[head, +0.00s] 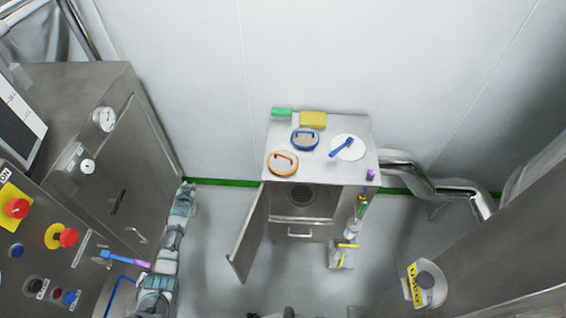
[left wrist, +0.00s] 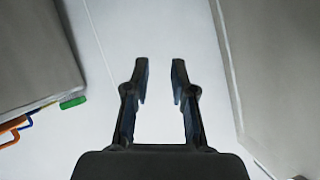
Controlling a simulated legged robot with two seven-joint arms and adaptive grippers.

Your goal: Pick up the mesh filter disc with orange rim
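The mesh filter disc with orange rim (head: 283,163) lies on top of the steel cabinet (head: 323,177), near its front left corner. Part of an orange rim (left wrist: 13,131) shows at the left edge of the left wrist view. My left gripper (head: 188,186) is left of the cabinet, apart from the disc. In the left wrist view the gripper (left wrist: 160,68) is open, with nothing between its fingers.
A blue-rimmed disc (head: 305,139) sits just behind the orange one. The cabinet door (head: 250,235) stands open. A control cabinet (head: 100,150) is at left.

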